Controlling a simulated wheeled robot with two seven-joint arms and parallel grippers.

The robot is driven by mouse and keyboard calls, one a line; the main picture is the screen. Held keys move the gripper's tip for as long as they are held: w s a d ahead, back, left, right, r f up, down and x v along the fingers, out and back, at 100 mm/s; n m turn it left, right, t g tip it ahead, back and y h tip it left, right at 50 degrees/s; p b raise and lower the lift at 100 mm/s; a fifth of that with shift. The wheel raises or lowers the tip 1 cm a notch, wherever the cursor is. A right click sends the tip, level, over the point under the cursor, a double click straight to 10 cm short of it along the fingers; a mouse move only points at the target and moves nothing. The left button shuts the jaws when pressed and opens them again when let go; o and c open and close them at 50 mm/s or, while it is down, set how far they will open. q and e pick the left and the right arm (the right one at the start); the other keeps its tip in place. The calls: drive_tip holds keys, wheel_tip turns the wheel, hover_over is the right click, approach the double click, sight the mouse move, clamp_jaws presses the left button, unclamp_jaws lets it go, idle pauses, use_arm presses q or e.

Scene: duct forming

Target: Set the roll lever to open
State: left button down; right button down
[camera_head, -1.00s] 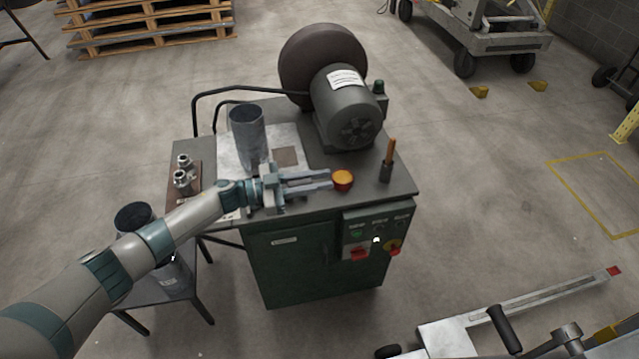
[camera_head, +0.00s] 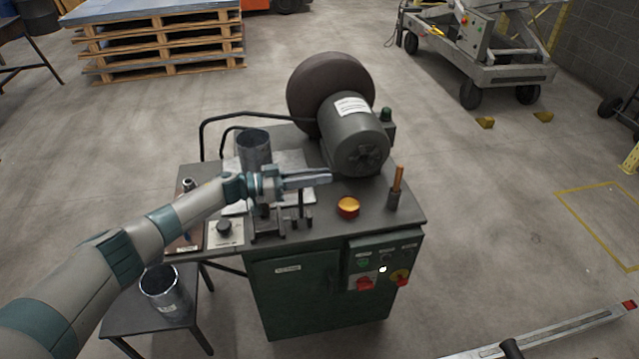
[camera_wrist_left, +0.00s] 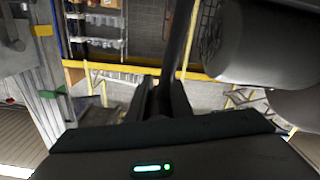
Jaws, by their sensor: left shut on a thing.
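The green machine (camera_head: 320,300) stands in the middle of the head view. My left gripper (camera_head: 318,178) is above its top, fingers pointing right and shut. A dark rod, seemingly the roll lever (camera_head: 301,203), stands below the fingers beside a small dark bracket (camera_head: 268,226). In the left wrist view the fingers (camera_wrist_left: 162,98) are close together, and a dark bar (camera_wrist_left: 179,45) rises from them. The gripper hides the lever's upper end in the head view. My right gripper is not in view.
A grey motor (camera_head: 355,140) and big dark wheel (camera_head: 322,85) stand behind. An orange dome (camera_head: 348,207) and an orange-handled tool (camera_head: 397,180) are to the right. One metal duct (camera_head: 255,150) stands behind my gripper; another (camera_head: 165,290) is on a low stand.

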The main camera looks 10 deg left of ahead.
use_arm(q)
drive_tip(key=c, duration=1.6)
unclamp_jaws()
drive_tip(key=shift+w+f, duration=0.1)
drive_tip(key=shift+a, duration=0.1)
